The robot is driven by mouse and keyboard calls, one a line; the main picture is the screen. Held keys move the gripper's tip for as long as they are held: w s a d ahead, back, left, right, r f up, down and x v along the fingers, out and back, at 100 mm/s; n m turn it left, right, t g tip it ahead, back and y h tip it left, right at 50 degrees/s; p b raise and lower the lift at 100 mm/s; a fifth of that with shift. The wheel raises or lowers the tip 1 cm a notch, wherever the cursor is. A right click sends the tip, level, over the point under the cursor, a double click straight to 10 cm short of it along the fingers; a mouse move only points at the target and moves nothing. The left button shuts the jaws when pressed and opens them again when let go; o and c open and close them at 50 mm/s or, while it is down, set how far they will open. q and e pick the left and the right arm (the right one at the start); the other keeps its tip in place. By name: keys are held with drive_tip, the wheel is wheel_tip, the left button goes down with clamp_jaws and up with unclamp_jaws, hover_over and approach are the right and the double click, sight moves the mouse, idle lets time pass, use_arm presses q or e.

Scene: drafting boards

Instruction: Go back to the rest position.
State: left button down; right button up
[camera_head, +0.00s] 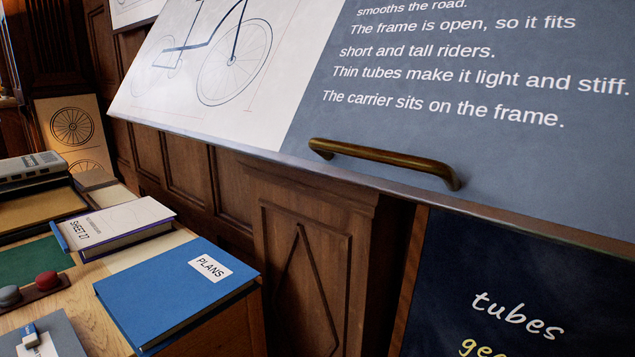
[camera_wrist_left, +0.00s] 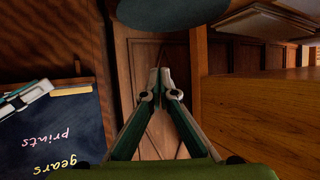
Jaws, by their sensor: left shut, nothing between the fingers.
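My left gripper (camera_wrist_left: 160,88) shows in the left wrist view, with its two fingers together and nothing between them. It hangs in front of brown wood panelling, apart from the things around it. Neither gripper shows in the head view. My right gripper is in neither view for certain.
A drafting board (camera_head: 470,155) with a brass handle (camera_head: 385,160) spans the upper right. A dark chalkboard (camera_head: 500,290) stands below it, and also at left in the wrist view (camera_wrist_left: 50,125). A blue PLANS book (camera_head: 175,290) and a SHEET 27 book (camera_head: 120,222) lie on the desk at left.

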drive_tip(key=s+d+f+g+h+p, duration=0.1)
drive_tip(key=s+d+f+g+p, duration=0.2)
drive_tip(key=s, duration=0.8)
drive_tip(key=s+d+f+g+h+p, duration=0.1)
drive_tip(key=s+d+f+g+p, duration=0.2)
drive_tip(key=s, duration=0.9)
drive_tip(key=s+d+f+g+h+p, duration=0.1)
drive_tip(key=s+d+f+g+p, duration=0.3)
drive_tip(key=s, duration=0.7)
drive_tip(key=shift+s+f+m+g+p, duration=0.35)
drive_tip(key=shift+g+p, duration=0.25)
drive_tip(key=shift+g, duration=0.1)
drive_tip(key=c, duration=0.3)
use_arm(q)
drive_tip(key=s+a+f+g+y, duration=0.1)
drive_tip(key=s+a+f+g, duration=0.2)
drive_tip(key=s, duration=0.8)
drive_tip(key=s+a+f+g+y, duration=0.1)
drive_tip(key=s+a+f+g, duration=0.2)
drive_tip(key=s, duration=0.9)
drive_tip(key=s+a+f+g+y, duration=0.1)
drive_tip(key=s+a+f+g, duration=0.3)
drive_tip(key=s, duration=0.7)
drive_tip(key=shift+s+f+n+g, duration=0.3)
drive_tip(key=shift+s+g, duration=0.1)
drive_tip(key=shift+g, duration=0.3)
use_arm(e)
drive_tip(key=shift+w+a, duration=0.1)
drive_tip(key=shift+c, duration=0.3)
